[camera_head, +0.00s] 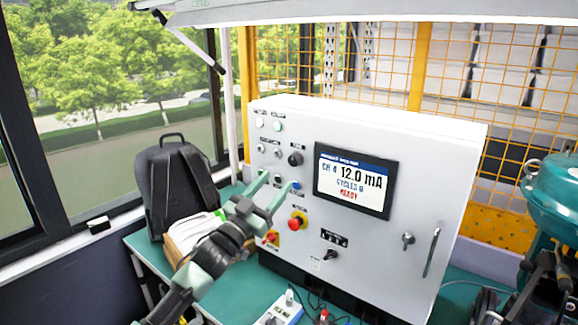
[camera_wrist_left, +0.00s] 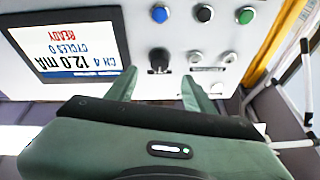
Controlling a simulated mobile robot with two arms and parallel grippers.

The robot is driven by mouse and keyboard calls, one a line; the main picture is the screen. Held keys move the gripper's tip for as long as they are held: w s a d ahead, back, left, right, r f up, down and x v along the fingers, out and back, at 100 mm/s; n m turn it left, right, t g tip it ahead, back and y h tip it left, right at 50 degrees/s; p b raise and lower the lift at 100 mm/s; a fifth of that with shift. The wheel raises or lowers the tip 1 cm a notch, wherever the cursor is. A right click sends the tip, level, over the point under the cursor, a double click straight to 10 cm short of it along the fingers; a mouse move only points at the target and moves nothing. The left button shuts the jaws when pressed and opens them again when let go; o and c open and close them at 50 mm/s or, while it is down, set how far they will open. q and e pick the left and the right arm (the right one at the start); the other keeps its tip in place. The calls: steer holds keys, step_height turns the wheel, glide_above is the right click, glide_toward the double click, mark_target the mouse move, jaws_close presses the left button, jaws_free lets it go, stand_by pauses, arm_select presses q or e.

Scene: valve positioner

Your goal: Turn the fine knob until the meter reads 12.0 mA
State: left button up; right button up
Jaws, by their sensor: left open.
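The meter screen (camera_head: 353,181) on the white cabinet reads 12.0 mA, with CYCLES 0 and READY below. It appears upside down in the left wrist view (camera_wrist_left: 75,45). A large black knob (camera_head: 295,158) is left of the screen, with two small silver knobs (camera_head: 261,149) beside it. The knob labels are too small to read, so I cannot tell which is the fine knob. My left gripper (camera_head: 278,181) is open and empty in front of the panel, below these knobs. In the wrist view the black knob (camera_wrist_left: 159,60) appears between and beyond its fingertips. My right gripper is not in view.
A red emergency button (camera_head: 297,222) and a black selector (camera_head: 330,255) are lower on the cabinet. Blue (camera_wrist_left: 160,14), black and green buttons show in the wrist view. A backpack (camera_head: 177,185) stands left, and a power strip (camera_head: 281,311) lies on the green table.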

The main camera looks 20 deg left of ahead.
mark_target(292, 163)
arm_select(q)
steer(key=p+x, duration=0.2)
steer(key=x, duration=0.5)
steer(key=shift+w+d, duration=0.1)
steer(key=shift+w, duration=0.05)
